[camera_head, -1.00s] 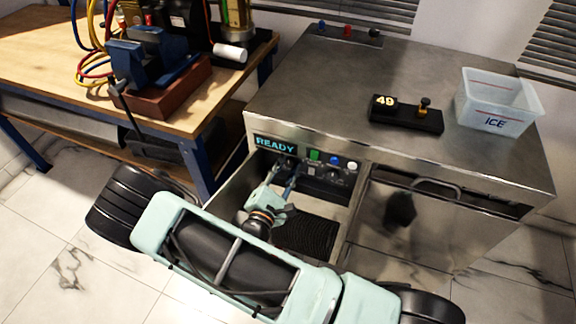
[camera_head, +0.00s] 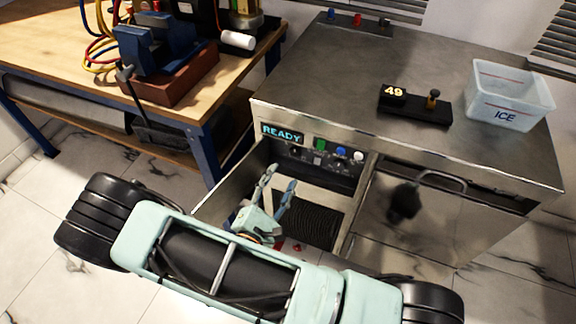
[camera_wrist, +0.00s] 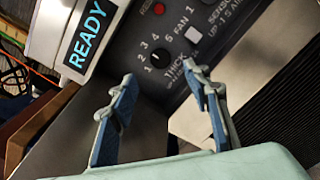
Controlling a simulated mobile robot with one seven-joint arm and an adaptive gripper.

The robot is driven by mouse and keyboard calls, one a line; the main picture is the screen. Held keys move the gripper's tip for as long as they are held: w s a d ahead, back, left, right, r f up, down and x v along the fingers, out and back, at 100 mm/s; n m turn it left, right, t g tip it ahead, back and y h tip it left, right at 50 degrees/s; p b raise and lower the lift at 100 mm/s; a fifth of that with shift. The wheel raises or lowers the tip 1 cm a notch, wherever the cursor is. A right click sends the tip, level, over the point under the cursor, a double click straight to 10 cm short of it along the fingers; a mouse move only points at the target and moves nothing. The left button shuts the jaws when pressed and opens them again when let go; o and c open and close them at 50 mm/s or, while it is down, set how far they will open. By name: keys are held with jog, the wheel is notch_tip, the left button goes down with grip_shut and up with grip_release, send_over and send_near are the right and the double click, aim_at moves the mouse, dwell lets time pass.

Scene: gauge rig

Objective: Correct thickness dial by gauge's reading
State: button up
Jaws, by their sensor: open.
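In the head view my gripper (camera_head: 279,177) is inside the open bay below the panel.
A READY display (camera_head: 282,133) is left of the panel's green, blue and white buttons. An ICE bin (camera_head: 508,95) stands on the machine top (camera_head: 340,90). Bay walls flank my gripper. A door with a handle (camera_head: 443,181) is at right; a workbench (camera_head: 60,60) with a vise is at left.

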jog(key=shift+v, duration=1.2)
